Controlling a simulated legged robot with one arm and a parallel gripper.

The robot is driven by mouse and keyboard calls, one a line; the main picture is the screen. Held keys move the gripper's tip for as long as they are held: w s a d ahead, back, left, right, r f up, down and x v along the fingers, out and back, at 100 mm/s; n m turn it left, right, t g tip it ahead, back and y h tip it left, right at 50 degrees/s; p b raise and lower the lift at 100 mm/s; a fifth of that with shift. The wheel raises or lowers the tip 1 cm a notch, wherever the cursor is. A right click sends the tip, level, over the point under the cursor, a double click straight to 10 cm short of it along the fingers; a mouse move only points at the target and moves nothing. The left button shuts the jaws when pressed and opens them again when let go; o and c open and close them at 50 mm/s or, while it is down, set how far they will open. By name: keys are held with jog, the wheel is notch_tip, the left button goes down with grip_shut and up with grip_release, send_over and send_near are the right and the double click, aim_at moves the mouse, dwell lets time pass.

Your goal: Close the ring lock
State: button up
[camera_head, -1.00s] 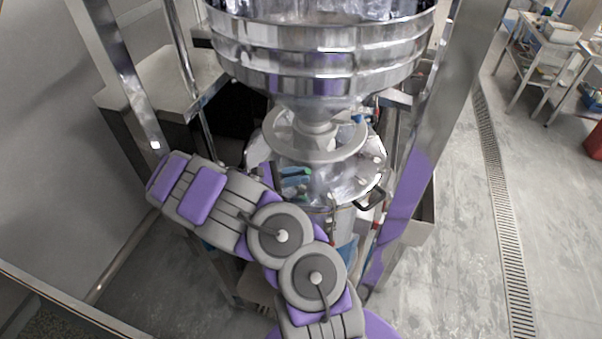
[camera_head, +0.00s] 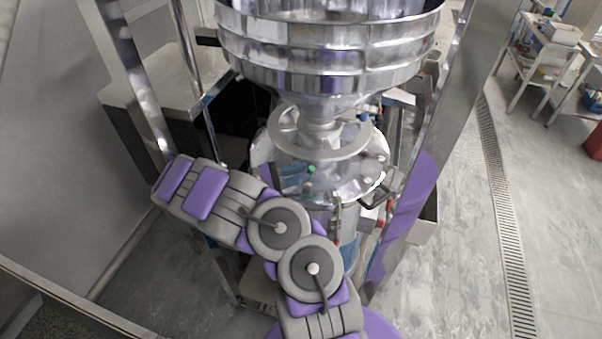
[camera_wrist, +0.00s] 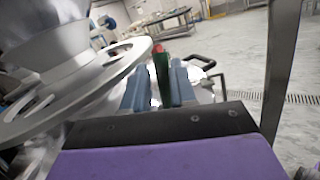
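The metal grinder body (camera_head: 345,215) stands under a large hopper, with a flat grey ring (camera_head: 281,137) around its neck. The ring also fills the left of the wrist view (camera_wrist: 75,95). My gripper (camera_head: 297,172) is beside the body, just below the ring. In the wrist view my gripper (camera_wrist: 160,85) has its two blue-grey fingers apart. A green handle (camera_wrist: 164,80) with a red tip stands between them, with a narrow gap to the left finger. Its green end (camera_head: 311,169) shows in the head view. Which part is the lock's catch is unclear.
The steel hopper (camera_head: 325,65) hangs above the ring. Steel frame posts (camera_head: 135,85) flank the machine. A black loop handle (camera_head: 374,200) sticks out at the body's right.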

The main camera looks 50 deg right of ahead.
jog(key=shift+o, duration=1.3)
jog(key=shift+s+a+r, duration=0.1)
jog(key=shift+a, duration=0.15)
jog(key=shift+d, duration=0.25)
jog(key=shift+w+f, duration=0.2)
jog(key=v, duration=0.7)
jog(key=shift+a, duration=0.15)
